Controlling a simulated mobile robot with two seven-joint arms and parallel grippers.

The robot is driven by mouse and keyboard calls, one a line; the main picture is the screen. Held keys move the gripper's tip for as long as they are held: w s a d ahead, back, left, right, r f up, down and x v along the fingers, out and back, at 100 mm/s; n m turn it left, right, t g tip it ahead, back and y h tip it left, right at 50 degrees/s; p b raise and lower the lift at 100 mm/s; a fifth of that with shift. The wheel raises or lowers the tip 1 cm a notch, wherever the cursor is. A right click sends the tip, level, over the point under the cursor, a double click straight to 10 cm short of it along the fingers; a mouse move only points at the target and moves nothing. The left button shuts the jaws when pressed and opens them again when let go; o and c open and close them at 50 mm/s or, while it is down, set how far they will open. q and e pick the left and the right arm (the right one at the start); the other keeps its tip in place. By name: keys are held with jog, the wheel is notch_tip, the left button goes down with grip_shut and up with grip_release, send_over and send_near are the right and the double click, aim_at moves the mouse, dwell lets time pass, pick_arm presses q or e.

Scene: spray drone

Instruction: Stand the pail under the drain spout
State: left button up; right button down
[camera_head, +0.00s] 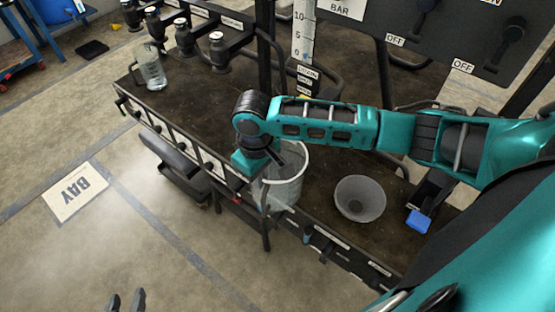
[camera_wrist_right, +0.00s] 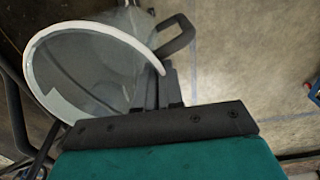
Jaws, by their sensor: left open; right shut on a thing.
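The pail (camera_head: 287,190) is a pale grey, see-through bucket with a white rim. It overlaps the bench's front edge in the head view; I cannot tell whether it hangs or rests there. In the right wrist view the pail (camera_wrist_right: 95,65) shows its open mouth and a dark side handle (camera_wrist_right: 178,37). My right gripper (camera_wrist_right: 166,86) is shut on the pail at its rim, next to the handle. My left gripper (camera_head: 126,301) is open and empty over the floor at the bottom left. I cannot pick out the drain spout with certainty.
A dark bench (camera_head: 205,100) runs diagonally, with labels along its front. A clear jug (camera_head: 150,68) stands at its far left end, near a rack of capped bottles (camera_head: 185,40). A grey bowl (camera_head: 360,198) and a blue block (camera_head: 418,222) lie right of the pail.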

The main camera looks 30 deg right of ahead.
jog(key=w+d+f, duration=0.1)
jog(key=w+d, duration=0.1)
jog(key=d, duration=0.3)
jog(key=shift+w+d+f, duration=0.15)
jog(key=shift+d+f, duration=0.1)
jog(key=shift+d, duration=0.05)
jog(key=c, duration=1.3)
grip_release()
jog(key=shift+f, duration=0.1)
jog(key=shift+o, duration=0.2)
